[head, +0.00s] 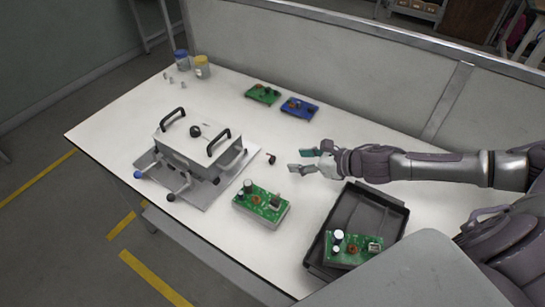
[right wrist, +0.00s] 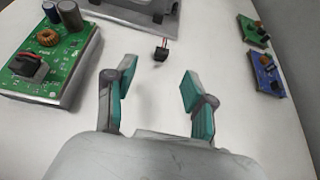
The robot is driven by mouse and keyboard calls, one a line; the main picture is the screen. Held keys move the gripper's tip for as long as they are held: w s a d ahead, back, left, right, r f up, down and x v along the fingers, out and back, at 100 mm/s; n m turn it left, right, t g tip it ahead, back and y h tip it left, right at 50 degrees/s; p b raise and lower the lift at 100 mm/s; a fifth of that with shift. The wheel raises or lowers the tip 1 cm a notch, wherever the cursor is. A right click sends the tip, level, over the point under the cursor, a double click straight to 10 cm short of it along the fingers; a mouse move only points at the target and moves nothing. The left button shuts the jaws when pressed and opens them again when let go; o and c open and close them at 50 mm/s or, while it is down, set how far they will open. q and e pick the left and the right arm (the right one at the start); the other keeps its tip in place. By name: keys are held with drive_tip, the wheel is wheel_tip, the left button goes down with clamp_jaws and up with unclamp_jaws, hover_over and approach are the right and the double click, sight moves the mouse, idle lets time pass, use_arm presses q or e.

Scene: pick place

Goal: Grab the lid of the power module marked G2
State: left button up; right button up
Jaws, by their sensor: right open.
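No G2 mark is readable in either view. A grey metal box with two black handles and a black knob on top (head: 190,146) stands on a flat plate at the left of the table. Whether its top is the named lid, I cannot tell. A green circuit module (head: 261,205) lies right of that box, and it shows at the left of the right wrist view (right wrist: 50,60). Another green module (head: 352,250) sits in a dark tray. My right gripper (head: 300,160) is open and empty above the table, pointing left, apart from the modules. My left gripper is not in view.
A small black connector (head: 271,158) lies between the box and my right gripper. A green board (head: 263,94) and a blue board (head: 299,107) lie near the back partition. The dark tray (head: 391,209) is at front right. Two jars (head: 202,67) stand far left.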

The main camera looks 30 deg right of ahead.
sight(273, 157)
drive_tip(key=p+x, duration=0.2)
drive_tip(key=x, duration=0.4)
drive_tip(key=shift+w+a, duration=0.15)
drive_tip(key=shift+w, duration=0.25)
drive_tip(key=x, duration=0.4)
drive_tip(key=shift+w+f, duration=0.15)
drive_tip(key=shift+f, duration=0.1)
drive_tip(key=c, duration=0.8)
drive_tip(key=shift+r, duration=0.1)
drive_tip(key=shift+c, duration=0.3)
